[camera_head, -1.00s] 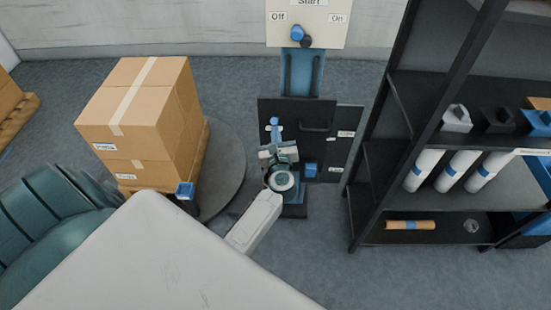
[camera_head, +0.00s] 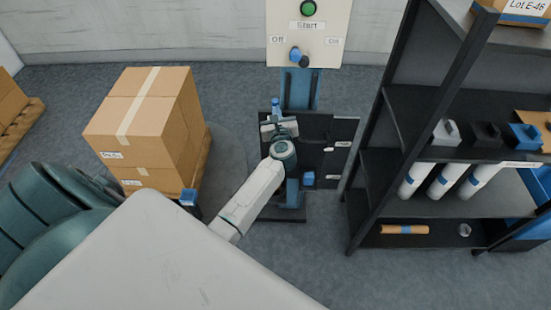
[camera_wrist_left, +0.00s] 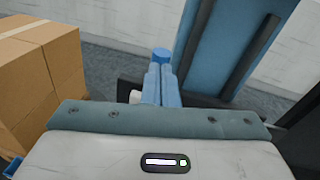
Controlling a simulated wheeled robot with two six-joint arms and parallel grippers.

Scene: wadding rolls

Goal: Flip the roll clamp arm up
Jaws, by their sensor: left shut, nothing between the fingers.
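The wrapping machine's carriage (camera_head: 325,128) is a dark panel on a blue column. A small blue upright tip, apparently the end of the roll clamp arm (camera_head: 275,102), shows at its left; its round blue top is also in the left wrist view (camera_wrist_left: 162,53). My left gripper (camera_head: 276,115) is just in front of and below that tip. Its two blue fingers (camera_wrist_left: 161,76) are together with nothing between them. I cannot tell whether they touch the arm. My wrist hides the lower part of the clamp. My right gripper is not in view.
Taped boxes (camera_head: 150,120) stand on a pallet at left. A control panel (camera_head: 308,30) with a green button and blue knob tops the column. A dark shelf (camera_head: 430,207) with white rolls stands close at right. Grey floor (camera_head: 300,260) is free in front.

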